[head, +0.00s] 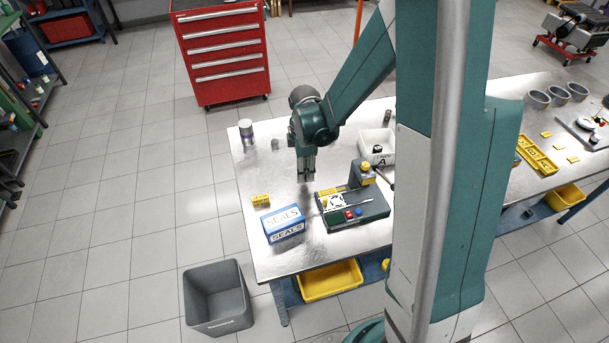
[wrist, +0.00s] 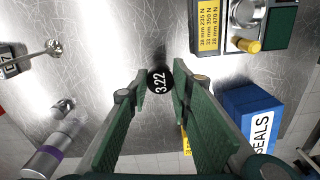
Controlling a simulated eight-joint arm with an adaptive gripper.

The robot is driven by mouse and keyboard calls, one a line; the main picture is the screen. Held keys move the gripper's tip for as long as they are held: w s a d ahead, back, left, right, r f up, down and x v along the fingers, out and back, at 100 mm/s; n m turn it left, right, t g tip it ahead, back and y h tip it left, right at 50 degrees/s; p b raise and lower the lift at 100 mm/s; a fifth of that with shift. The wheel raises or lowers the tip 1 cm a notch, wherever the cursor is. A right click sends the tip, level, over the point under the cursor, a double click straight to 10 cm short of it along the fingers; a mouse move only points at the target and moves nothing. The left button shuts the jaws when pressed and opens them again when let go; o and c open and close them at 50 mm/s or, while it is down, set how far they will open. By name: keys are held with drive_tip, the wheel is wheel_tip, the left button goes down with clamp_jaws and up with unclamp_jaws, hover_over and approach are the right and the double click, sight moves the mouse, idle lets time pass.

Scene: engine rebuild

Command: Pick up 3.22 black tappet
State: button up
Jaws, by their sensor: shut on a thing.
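The black tappet (wrist: 159,80), a round disc marked 3.22 in white, sits between my fingertips in the wrist view. My gripper (wrist: 160,86) is shut on it, with a green-padded finger on each side. In the head view my gripper (head: 307,178) points down low over the metal workbench (head: 240,165), behind the blue SEALS box. The tappet cannot be made out in the head view. I cannot tell whether it touches the bench.
The blue SEALS box (head: 283,224), a yellow block (head: 261,200) and a dark tester (head: 352,211) stand in front of my gripper. A banded cylinder (head: 247,132) stands at the back left. A white bin (head: 377,142) is to the right. Bare bench lies left.

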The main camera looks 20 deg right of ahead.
drive_tip(key=shift+r, duration=3.35)
